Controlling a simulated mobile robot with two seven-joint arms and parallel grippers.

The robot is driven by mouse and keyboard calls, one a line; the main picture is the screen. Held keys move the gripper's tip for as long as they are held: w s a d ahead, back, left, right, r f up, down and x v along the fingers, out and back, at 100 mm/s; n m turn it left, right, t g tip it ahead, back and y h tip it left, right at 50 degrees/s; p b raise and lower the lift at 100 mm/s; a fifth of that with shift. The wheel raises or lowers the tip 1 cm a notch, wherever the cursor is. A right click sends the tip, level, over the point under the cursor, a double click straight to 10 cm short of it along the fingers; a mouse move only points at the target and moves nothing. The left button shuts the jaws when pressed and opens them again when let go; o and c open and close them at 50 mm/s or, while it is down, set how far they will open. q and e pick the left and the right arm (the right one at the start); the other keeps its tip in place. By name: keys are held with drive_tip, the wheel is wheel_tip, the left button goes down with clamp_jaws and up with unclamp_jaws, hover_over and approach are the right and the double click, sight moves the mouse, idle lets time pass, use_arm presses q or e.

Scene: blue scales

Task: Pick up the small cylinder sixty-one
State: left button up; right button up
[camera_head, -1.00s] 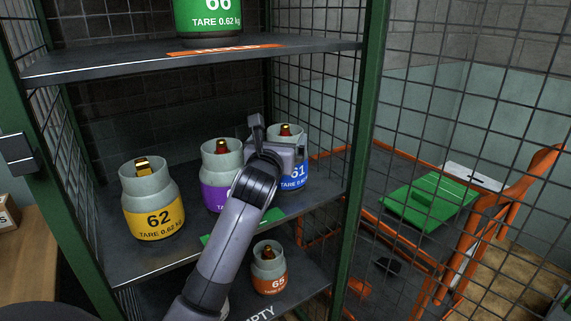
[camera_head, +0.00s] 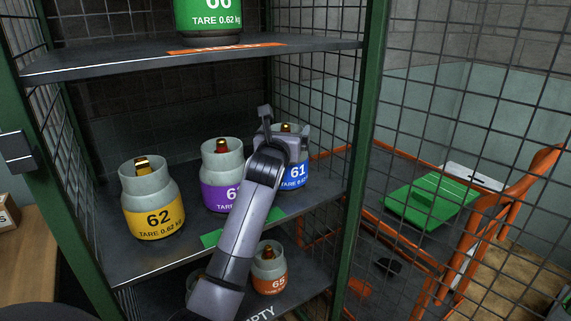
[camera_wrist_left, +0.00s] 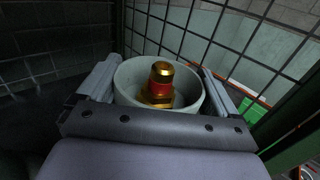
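The small cylinder sixty-one (camera_head: 296,176) stands upright on the middle shelf at the right. It has a grey collar, a blue label and a brass valve with a red band. My left gripper (camera_head: 285,124) is at its collar and hides part of it. In the left wrist view the collar and valve of cylinder sixty-one (camera_wrist_left: 161,84) sit between the two spread fingers of my left gripper (camera_wrist_left: 160,78). The fingers lie close along both sides of the collar; firm contact is not clear. My right gripper is not in view.
A purple cylinder (camera_head: 219,185) stands just left of sixty-one, and yellow cylinder 62 (camera_head: 152,205) farther left. Orange cylinder 65 (camera_head: 269,271) is on the lower shelf. The upper shelf (camera_head: 110,62) holds green cylinder 66 (camera_head: 209,15). Mesh and a green post (camera_head: 358,150) bound the right.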

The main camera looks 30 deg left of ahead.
use_arm(q)
drive_tip(key=c, duration=0.5)
drive_tip(key=shift+r, duration=0.3)
drive_tip(key=shift+c, duration=0.3)
